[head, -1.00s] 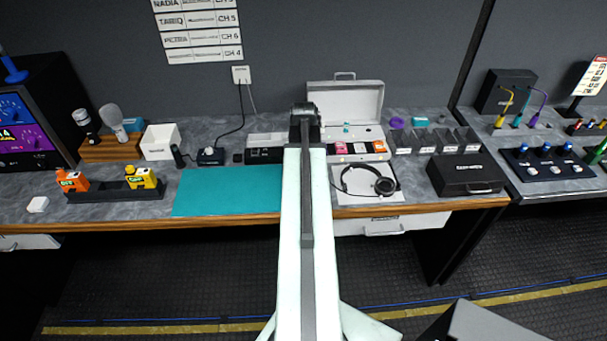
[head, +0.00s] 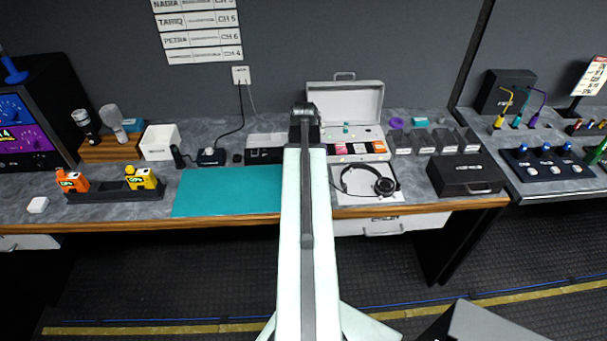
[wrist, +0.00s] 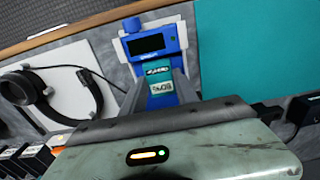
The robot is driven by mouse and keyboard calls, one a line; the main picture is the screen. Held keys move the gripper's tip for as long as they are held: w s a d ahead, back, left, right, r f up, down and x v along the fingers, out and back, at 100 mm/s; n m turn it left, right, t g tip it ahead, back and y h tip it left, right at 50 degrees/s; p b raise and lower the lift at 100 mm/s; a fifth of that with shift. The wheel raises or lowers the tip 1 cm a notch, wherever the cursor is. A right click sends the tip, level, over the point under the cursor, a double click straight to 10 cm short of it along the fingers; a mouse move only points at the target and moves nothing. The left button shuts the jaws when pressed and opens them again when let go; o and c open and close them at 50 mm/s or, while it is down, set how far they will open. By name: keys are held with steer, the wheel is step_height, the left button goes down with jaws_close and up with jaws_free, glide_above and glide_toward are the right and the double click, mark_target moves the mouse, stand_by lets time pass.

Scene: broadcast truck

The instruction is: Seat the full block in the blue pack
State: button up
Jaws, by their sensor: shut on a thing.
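The blue pack (wrist: 152,43) with a dark screen and a knob lies on a white pad in the wrist view. My gripper (wrist: 160,84) is shut on a block (wrist: 159,72) with a teal band and a pale label, at the pack's near end. The block appears in line with the pack and overlaps its near edge in the picture. I cannot tell how deep it sits, or read its label clearly. In the head view my arm hides the pack, the block and the gripper.
A black headset (head: 368,182) lies on a white sheet beside the pack. A teal mat (head: 228,191) lies on its other side. An open white case (head: 346,103) and several small bins stand at the back. A black box (head: 465,174) is at the right.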

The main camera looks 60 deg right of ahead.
steer(key=shift+f+b, duration=0.75)
steer(key=o, duration=1.2)
steer(key=shift+r, duration=0.1)
step_height(320, 180, up, 8)
steer(key=p, duration=0.8)
steer(key=shift+f, duration=0.2)
